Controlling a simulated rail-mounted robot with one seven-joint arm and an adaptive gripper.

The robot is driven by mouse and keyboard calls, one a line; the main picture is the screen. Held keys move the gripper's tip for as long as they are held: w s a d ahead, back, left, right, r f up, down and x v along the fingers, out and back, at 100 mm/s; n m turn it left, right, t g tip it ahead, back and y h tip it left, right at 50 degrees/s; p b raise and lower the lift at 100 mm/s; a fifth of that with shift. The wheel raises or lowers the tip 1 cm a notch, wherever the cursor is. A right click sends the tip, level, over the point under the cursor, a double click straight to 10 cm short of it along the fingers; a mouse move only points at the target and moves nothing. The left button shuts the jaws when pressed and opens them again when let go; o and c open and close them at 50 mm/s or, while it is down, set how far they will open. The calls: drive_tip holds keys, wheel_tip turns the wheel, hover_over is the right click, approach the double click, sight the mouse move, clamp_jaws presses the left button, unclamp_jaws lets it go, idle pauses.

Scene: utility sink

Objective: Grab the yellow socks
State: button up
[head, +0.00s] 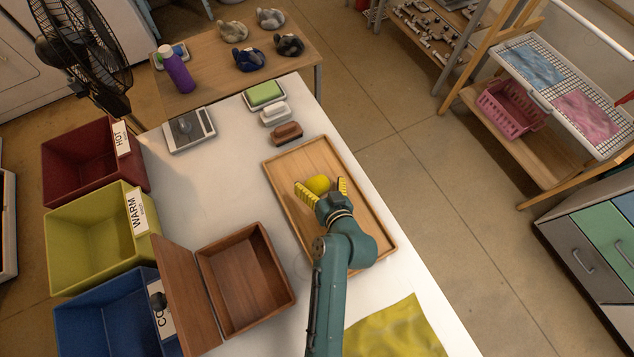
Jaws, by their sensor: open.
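The yellow socks (318,184) show as a small rounded yellow bundle on the wooden tray (289,214), toward its upper middle. My gripper (321,186) is open above the tray, with one ridged yellow finger on the left of the bundle and one on the right. The bundle lies between the fingers, and its near side is partly hidden by my gripper. I cannot tell whether the fingers touch it.
Red (75,165), yellow (85,240) and blue (95,315) bins stand at the left. An open wooden box (268,236) is left of the tray. A brown brush (287,132) lies beyond it. Several sock bundles (249,60) sit on the back table. A yellow cloth (398,330) lies in front.

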drive_tip(key=shift+s+f, duration=0.1)
drive_tip(key=c, duration=1.3)
drive_tip(key=shift+o, duration=0.2)
